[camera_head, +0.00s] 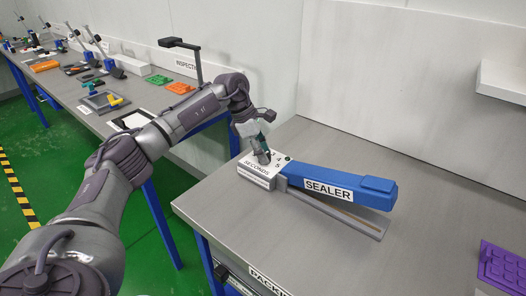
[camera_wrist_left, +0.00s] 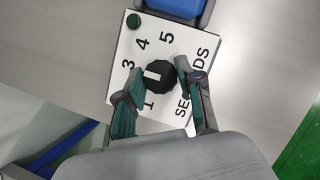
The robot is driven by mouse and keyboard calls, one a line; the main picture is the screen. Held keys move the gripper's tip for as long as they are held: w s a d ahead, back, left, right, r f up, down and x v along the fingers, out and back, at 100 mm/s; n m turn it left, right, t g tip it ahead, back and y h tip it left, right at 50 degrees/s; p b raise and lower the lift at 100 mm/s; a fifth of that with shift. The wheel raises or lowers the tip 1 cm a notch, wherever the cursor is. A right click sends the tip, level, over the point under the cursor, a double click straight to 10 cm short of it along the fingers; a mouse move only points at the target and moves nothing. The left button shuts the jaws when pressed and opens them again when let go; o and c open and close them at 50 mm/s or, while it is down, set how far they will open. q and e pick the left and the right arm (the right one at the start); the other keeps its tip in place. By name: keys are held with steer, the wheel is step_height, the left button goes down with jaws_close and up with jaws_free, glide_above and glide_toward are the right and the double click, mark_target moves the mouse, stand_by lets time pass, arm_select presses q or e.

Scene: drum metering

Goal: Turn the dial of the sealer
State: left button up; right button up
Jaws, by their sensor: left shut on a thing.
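The sealer (camera_head: 340,190) lies on the grey table, with a blue arm labelled SEALER and a white-topped box at its left end. Its white dial plate (camera_wrist_left: 125,48) shows the numbers 1, 3, 4 and 5 and part of the word SECONDS. The black dial (camera_wrist_left: 159,77) has a pale mark on its top; the place between 1 and 3 is covered by a finger. My left gripper (camera_wrist_left: 160,74) is shut on the dial, with one finger on each side. In the head view my left gripper (camera_head: 263,150) hides the dial. My right gripper is not in view.
A green round button (camera_wrist_left: 133,20) sits at a corner of the plate. A purple tray (camera_head: 501,266) lies at the right table edge. A second bench (camera_head: 125,105) with several parts stands behind my left arm.

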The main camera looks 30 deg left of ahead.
arm_select(q)
steer(key=shift+r, duration=0.15)
steer(key=o, duration=1.1)
steer(key=shift+o, duration=0.2)
steer(key=v, duration=1.2)
steer(key=shift+a, duration=0.15)
